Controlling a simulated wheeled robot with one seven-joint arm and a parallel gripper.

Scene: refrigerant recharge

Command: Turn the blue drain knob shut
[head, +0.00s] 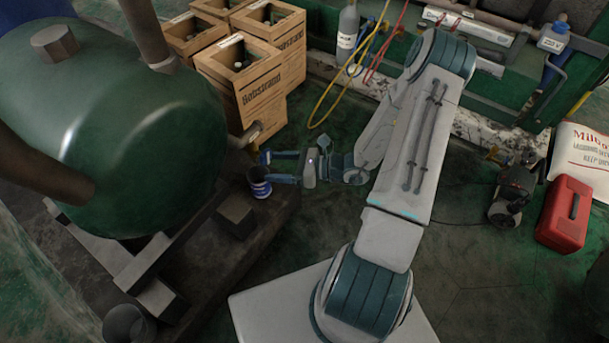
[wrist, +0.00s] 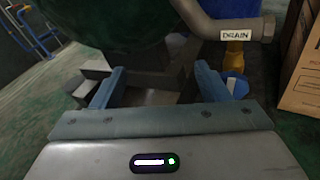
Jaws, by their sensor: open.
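The drain pipe (wrist: 240,29) with its "DRAIN" label is at upper right in the wrist view. A brass-yellow fitting (wrist: 236,60) hangs under its elbow. Below that is a blue round piece with a white mark, which looks like the drain knob (wrist: 233,83); my right finger partly covers it. My gripper (wrist: 157,84) is open and empty, with the knob just outside its right finger. In the head view my gripper (head: 268,167) points left toward the green tank, below the drain pipe (head: 250,132). I cannot make out the knob there.
The green tank (head: 130,120) stands on a dark plinth at left. Wooden crates (head: 250,80) stand behind. Yellow and red hoses, a pump (head: 512,190) and a red case (head: 565,212) lie farther right.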

